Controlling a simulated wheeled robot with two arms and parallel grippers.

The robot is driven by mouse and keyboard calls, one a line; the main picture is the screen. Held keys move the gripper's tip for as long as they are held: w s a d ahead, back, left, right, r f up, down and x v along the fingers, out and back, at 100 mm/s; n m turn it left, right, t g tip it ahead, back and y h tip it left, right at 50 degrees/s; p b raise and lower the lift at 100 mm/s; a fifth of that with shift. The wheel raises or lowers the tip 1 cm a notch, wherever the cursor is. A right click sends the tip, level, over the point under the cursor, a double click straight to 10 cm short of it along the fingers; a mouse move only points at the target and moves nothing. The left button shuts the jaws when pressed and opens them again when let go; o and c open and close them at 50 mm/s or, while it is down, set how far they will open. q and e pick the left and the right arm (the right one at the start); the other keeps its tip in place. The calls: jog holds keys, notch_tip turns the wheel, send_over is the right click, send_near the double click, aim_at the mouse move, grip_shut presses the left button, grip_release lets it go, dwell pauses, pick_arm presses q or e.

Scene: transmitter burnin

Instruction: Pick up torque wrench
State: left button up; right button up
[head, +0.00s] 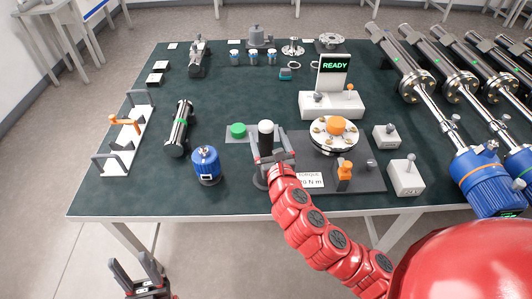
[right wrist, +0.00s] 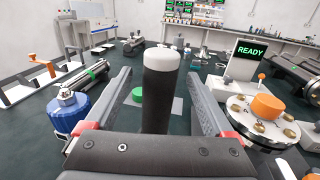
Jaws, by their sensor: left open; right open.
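An upright black handle with a white cap, which looks like the torque wrench (head: 266,136), stands on the dark table beside a sign reading "TORQUE" and "N m". My right gripper (head: 272,158) is open around it, with one finger on each side. In the right wrist view, the handle (right wrist: 161,90) rises between the two spread fingers (right wrist: 160,78), with gaps on both sides. Its lower end is hidden behind the gripper body. My left gripper (head: 140,277) is open and empty, low at the left, off the table's front edge.
A green button (head: 238,130) is just left of the handle. A blue canister (head: 206,165) stands further left, and a round fixture with an orange knob (head: 336,126) to the right. A READY display (head: 334,66) is behind. Large cylinders with blue ends (head: 484,178) line the right.

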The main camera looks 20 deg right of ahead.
jog(key=shift+w+d+f+p, duration=0.15)
jog(key=shift+w+p, duration=0.1)
jog(key=shift+w, duration=1.05)
jog(key=shift+w+d+p, duration=0.1)
jog(key=shift+w+p, duration=0.1)
jog(key=shift+w, duration=1.1)
grip_shut()
